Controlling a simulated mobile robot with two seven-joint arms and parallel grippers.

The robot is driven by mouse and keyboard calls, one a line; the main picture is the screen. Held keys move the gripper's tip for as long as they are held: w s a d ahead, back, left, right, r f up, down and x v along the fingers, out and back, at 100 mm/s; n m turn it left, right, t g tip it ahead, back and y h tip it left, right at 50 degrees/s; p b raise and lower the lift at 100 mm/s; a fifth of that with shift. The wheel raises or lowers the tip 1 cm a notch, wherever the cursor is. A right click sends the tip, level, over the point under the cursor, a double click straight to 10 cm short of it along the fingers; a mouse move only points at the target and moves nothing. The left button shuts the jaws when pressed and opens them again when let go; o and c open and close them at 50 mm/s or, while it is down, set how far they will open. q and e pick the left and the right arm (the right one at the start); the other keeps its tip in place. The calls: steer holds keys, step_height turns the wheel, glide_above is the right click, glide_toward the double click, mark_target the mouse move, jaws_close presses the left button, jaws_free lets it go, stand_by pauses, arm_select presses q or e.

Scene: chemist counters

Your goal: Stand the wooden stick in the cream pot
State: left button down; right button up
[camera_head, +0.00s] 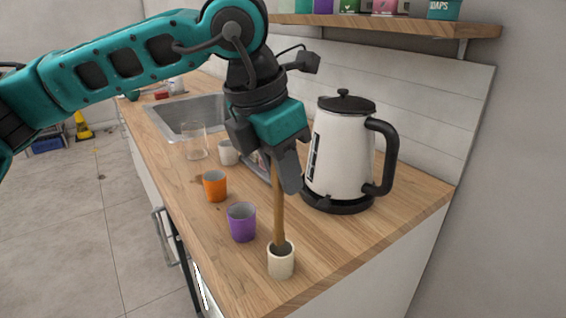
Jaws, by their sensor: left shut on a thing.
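The wooden stick (279,215) is a long brown rod, nearly upright. My left gripper (284,178) is shut on its upper part and hides its top end. The cream pot (281,264) is a small pale cup on the wooden counter near its front corner. The stick's lower end is inside the pot's mouth; whether it touches the bottom is hidden. My right gripper is not in the view.
A purple cup (241,224) and an orange cup (215,187) stand left of the pot. A white kettle (340,155) with a black handle stands behind, right of my gripper. A clear glass (195,142) and a white cup (228,153) stand near the sink (165,116). The counter (350,250) is clear right of the pot.

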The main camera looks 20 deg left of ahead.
arm_select(q)
step_height(320, 180, down, 3)
steer(key=shift+r+b, duration=0.15)
steer(key=shift+b, duration=0.8)
steer(key=shift+f+b, duration=0.65)
steer(key=shift+f, duration=0.15)
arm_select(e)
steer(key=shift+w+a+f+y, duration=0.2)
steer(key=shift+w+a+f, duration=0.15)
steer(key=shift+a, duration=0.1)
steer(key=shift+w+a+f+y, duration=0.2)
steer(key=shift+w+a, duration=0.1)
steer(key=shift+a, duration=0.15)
arm_select(q)
steer(key=c, duration=0.9)
jaws_free()
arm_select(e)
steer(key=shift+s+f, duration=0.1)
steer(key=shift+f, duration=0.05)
arm_select(q)
steer(key=p, duration=0.1)
glide_toward(283, 195)
steer(key=shift+a+r, duration=0.15)
steer(key=shift+r, duration=0.35)
steer(key=shift+a+r, duration=0.2)
steer(key=shift+r, duration=0.3)
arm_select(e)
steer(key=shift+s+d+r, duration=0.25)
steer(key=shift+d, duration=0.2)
